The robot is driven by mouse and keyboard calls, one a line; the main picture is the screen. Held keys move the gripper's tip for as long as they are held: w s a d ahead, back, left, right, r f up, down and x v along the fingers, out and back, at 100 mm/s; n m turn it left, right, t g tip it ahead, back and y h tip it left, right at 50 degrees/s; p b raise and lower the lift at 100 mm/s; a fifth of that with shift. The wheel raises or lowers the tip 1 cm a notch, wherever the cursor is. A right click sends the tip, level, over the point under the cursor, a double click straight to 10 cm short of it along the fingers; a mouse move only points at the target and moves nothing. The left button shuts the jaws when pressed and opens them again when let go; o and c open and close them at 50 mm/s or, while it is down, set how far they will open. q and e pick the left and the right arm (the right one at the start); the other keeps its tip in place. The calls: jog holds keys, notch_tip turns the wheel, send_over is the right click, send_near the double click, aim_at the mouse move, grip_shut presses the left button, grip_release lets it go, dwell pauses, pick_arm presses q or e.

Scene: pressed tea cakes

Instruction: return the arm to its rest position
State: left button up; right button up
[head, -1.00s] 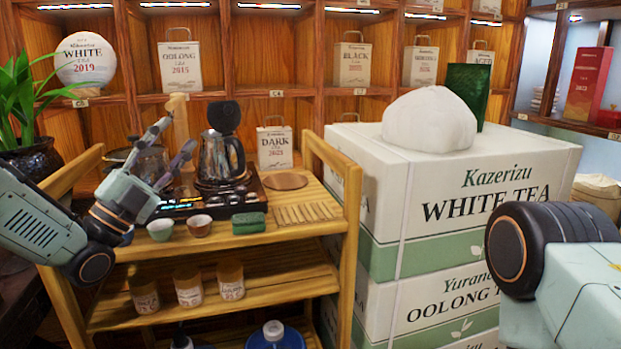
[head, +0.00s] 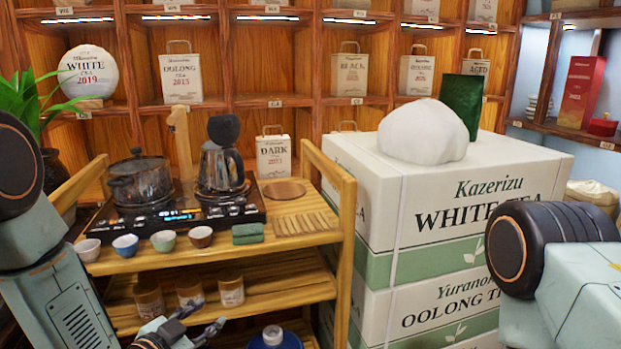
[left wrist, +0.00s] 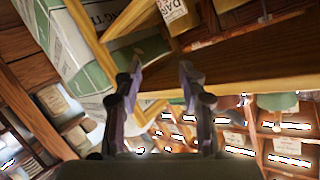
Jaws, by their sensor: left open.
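My left gripper (head: 200,328) is low at the bottom of the head view, in front of the lower part of the wooden tea cart (head: 344,215). Its fingers are spread and nothing is between them. It also shows in the left wrist view (left wrist: 160,80), with two fingers apart and empty. My left arm comes in from the left edge of the head view. My right arm shows at the right edge, but its gripper is outside the view.
Stacked tea boxes (head: 440,262) stand right of the cart, with a white wrapped lump (head: 424,132) on top. The cart bears a pot (head: 138,180), a kettle (head: 220,165), several cups and a green cloth (head: 249,234). A plant (head: 35,100) stands at left.

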pick_arm(q)
jog(key=s+f+n+g+y+p, duration=0.1)
jog(key=s+f+n+g, duration=0.25)
jog(key=s+f, duration=0.4)
jog(key=s+f+n+g+y+p, duration=0.15)
jog(key=s+f+g, duration=0.3)
jog(key=s, duration=0.65)
jog(key=s+a+f+n+g+y, duration=0.1)
jog(key=s+n+g, duration=0.1)
jog(key=s, duration=0.7)
jog(key=s+a+f+n+g+y+p, duration=0.1)
jog(key=s+f+n+g, duration=0.1)
jog(key=s, duration=0.8)
jog(key=shift+g, duration=0.8)
